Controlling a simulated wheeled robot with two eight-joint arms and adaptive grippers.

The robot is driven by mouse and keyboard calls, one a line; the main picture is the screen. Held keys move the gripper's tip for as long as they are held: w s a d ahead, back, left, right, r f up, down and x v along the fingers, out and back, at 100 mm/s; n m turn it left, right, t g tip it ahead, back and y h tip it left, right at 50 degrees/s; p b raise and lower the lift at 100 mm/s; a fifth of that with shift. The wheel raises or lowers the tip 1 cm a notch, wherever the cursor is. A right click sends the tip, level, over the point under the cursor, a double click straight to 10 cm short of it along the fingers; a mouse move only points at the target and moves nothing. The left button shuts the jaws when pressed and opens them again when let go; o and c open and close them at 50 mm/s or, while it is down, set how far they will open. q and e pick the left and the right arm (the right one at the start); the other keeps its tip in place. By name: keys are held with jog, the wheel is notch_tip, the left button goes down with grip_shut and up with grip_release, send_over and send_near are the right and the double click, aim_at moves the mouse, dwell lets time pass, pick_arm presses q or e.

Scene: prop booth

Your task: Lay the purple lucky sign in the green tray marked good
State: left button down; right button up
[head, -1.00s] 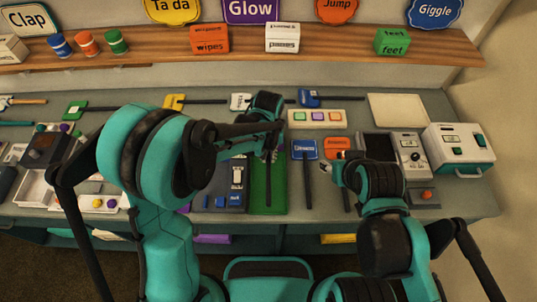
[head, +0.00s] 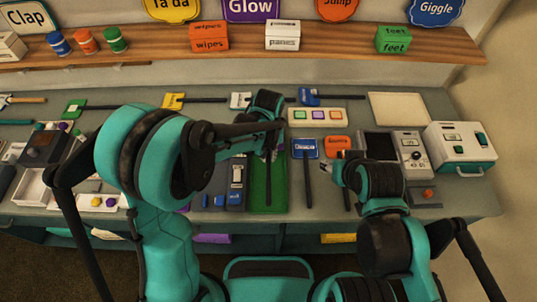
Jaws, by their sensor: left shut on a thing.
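The green tray (head: 277,196) lies near the front middle of the bench. My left gripper (head: 270,153) is over the far part of the tray, shut on the purple sign (head: 281,147). Only a small purple patch of the sign shows beside the fingers; my gripper and arm hide the rest. A dark handle runs toward me over the tray. I cannot tell whether the sign touches the tray, and no tray marking is readable. My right gripper (head: 327,168) is apart from the tray, near the blue and orange signs; its finger opening is unclear.
A blue sign (head: 304,148) and an orange sign (head: 337,144) with dark handles lie right of the tray. A dark device (head: 236,178) stands close on its left. A panel with coloured buttons (head: 318,117) is behind. A white box (head: 460,147) stands far right.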

pick_arm(q)
jog(key=shift+f, duration=0.1)
dwell(0.4)
jog(key=shift+f+b, duration=0.8)
jog(key=shift+b, duration=0.05)
jog(key=shift+f+b, duration=1.05)
dwell(1.7)
dwell(0.3)
jog(key=c, duration=1.3)
grip_release()
jog(key=shift+r, duration=0.1)
jog(key=shift+r+p, duration=2.85)
jog(key=shift+r, duration=1.15)
